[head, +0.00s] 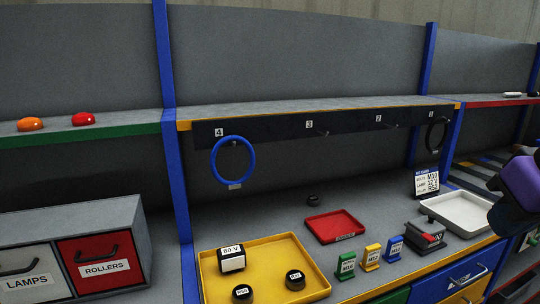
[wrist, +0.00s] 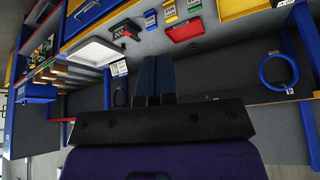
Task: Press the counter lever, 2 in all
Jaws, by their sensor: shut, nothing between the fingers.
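The counter (head: 424,241) is a dark grey box on the bench at right, with a red lever (head: 430,238) on it. Its small display seems to show zeros, but is too small to read surely. The counter also shows in the wrist view (wrist: 127,33), near the top and left of the fingers. My gripper (wrist: 158,62) is shut and empty in the wrist view, its dark fingers side by side. It is apart from the counter. In the head view only a purple and dark part of my arm shows at the right edge.
A white tray (head: 462,223) stands right of the counter. Blue, yellow and green labelled blocks (head: 371,257) stand left of it. A red tray (head: 334,226) and a yellow tray (head: 210,282) lie further left. Rings hang from the rail (head: 275,131) above.

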